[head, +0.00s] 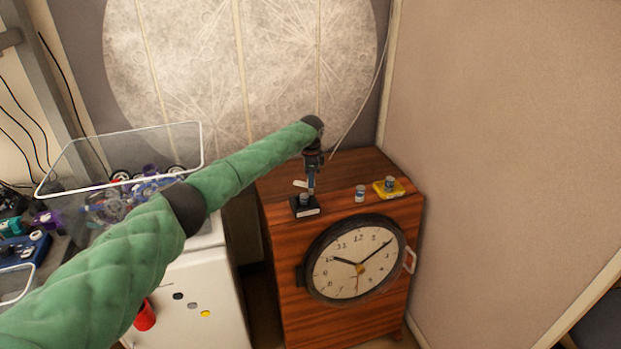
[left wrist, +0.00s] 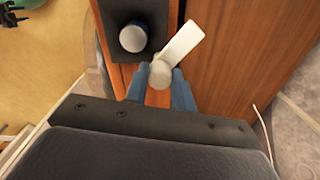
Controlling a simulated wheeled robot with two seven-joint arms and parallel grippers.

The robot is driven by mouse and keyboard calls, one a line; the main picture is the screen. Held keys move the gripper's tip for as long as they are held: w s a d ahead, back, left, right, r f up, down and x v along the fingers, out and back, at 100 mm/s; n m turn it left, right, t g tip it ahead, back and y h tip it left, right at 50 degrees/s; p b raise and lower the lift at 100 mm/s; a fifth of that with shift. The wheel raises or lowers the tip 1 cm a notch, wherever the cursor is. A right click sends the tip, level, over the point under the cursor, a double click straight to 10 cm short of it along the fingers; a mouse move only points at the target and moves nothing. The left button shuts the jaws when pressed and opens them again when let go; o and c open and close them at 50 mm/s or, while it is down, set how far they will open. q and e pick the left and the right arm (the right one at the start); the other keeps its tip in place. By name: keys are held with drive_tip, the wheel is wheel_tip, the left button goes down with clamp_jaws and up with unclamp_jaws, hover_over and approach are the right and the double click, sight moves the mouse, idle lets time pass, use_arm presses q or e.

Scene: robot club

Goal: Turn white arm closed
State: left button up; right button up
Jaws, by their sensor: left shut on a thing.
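In the left wrist view the white arm (left wrist: 182,42) slants up and right from a round pale end. My left gripper (head: 311,188) reaches down to it from above. In the left wrist view its blue-grey fingers (left wrist: 160,85) are shut on the white arm at that round end. The fingers partly hide what lies beneath. My right gripper is in neither view.
The wooden cabinet (head: 290,260) has a round clock face (head: 352,268) on its front. A small jar (head: 360,194) and a yellow pad (head: 396,191) with another jar stand on its top, to the right. A clear bin (head: 85,165) stands left. A plain wall is at right.

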use_arm(q)
drive_tip(key=n, duration=0.3)
drive_tip(key=shift+d+r+p, duration=0.1)
drive_tip(key=shift+p, duration=0.25)
drive_tip(key=shift+n+p, duration=0.3)
drive_tip(key=shift+n, duration=0.5)
drive_tip(key=n+p, duration=0.2)
drive_tip(key=n, duration=0.3)
drive_tip(key=shift+r+n, duration=0.1)
drive_tip(key=shift+n, duration=0.2)
drive_tip(key=n+p, duration=0.2)
drive_tip(key=n, duration=0.4)
drive_tip(key=shift+w+n+p, duration=0.1)
drive_tip(key=shift+n+p, duration=0.25)
drive_tip(key=shift+n, duration=0.05)
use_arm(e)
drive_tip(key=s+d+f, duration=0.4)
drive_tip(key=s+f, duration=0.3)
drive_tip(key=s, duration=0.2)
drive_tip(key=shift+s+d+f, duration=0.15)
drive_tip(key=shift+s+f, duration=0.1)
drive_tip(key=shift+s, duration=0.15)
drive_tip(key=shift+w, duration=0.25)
use_arm(q)
drive_tip(key=o, duration=0.9)
drive_tip(key=shift+c, duration=0.2)
drive_tip(key=shift+o, duration=0.7)
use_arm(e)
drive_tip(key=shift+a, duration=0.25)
